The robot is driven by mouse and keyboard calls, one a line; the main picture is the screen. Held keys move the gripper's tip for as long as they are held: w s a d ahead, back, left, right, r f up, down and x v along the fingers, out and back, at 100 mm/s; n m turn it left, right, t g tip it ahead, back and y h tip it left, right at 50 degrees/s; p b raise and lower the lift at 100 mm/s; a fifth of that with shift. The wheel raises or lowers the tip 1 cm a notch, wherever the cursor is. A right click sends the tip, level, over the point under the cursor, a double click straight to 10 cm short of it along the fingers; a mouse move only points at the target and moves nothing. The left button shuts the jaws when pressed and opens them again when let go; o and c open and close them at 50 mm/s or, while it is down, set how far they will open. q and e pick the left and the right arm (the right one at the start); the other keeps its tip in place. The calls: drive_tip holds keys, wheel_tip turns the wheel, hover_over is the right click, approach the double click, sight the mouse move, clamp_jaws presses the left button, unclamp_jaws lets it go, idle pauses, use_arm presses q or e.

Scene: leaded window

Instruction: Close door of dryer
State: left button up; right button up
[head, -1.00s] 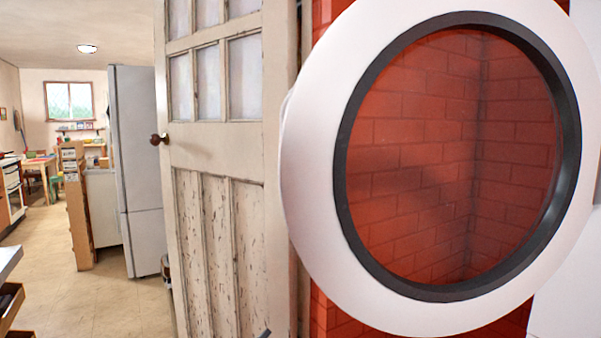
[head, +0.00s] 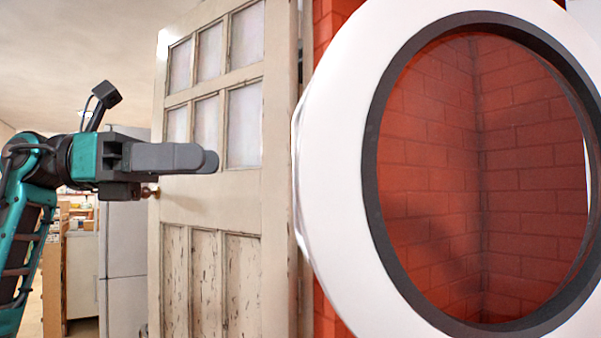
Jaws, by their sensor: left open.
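The dryer door (head: 337,160) is a round white ring with a dark inner rim and a see-through window. It stands open and large at the right of the head view, with red brick wall showing through its glass. My left gripper (head: 212,160) is raised at the left of the door, with grey fingers pointing right. It is open and empty, apart from the door's left edge in the picture. The dryer's body and opening are mostly out of view. My right gripper is not in view.
A worn white panelled door (head: 210,210) with small panes stands behind my left gripper. A tiled red wall (head: 325,30) is behind the dryer door. A grey fridge (head: 122,260) and a kitchen area lie farther back at the left.

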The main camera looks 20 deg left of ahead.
use_arm(q)
hover_over(301, 211)
drive_tip(key=shift+w+a, duration=0.15)
drive_tip(key=shift+w, duration=0.25)
clamp_jaws()
idle(0.4)
